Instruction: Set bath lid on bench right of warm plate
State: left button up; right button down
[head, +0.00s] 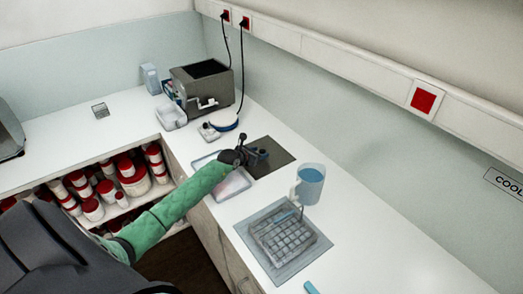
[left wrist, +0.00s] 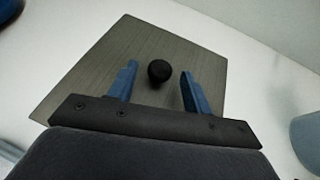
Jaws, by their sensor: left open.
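The bath lid (head: 278,159) is a flat, dark grey square plate lying on the bench. It also shows in the left wrist view (left wrist: 160,45), with a round black knob (left wrist: 159,71) standing on it. My left gripper (head: 256,156) is over the lid. Its two blue fingers (left wrist: 156,88) are open on either side of the knob, with a gap on both sides. I cannot tell for sure which thing is the warm plate; a grey flat plate (head: 286,276) under a gridded rack lies nearer on the bench. My right gripper is not in view.
A blue-filled jug (head: 311,184) stands close to the right of the lid. A shallow clear tray (head: 232,187) lies under my left forearm. A small white device (head: 209,132) and a steel box (head: 202,87) stand farther back. The bench (head: 385,255) is clear at the front right.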

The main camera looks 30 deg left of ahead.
pick_arm(q)
notch_tip(320, 180, up, 3)
jog(key=p, duration=0.1)
send_over(246, 169)
jog(key=w, duration=0.1)
jog(key=shift+w+r, duration=0.1)
jog(key=shift+w, duration=0.1)
jog(key=shift+v, duration=0.85)
jog(key=shift+r, duration=0.1)
